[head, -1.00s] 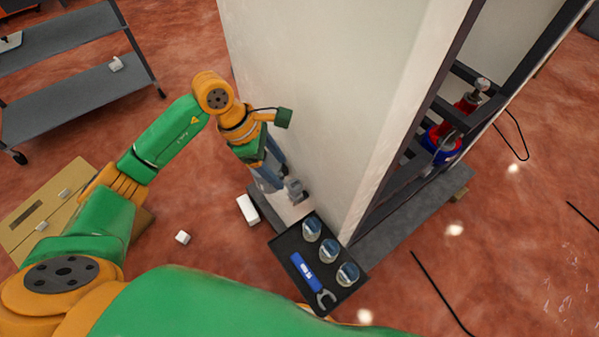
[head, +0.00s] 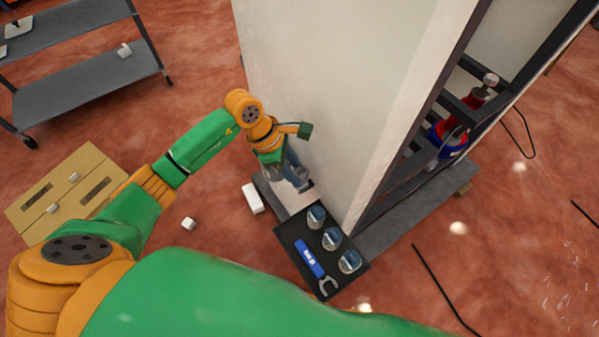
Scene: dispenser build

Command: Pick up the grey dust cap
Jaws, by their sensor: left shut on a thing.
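My left gripper (head: 300,179) points down beside the pale panel's lower edge, just behind the black tray. It is shut on a small dark grey piece at its fingertips, which I take to be the grey dust cap (head: 306,186). The cap is small and mostly hidden by the fingers, so its shape is not clear. I cannot tell whether it still touches the grey base below. My right gripper is not in view.
The black tray (head: 290,232) holds several clear round cups and a blue-handled tool (head: 309,260). A white block (head: 253,198) lies left of the gripper. The tall pale panel (head: 330,90) stands close on its right. Cardboard boxes (head: 40,185) and a grey cart (head: 80,85) are at left.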

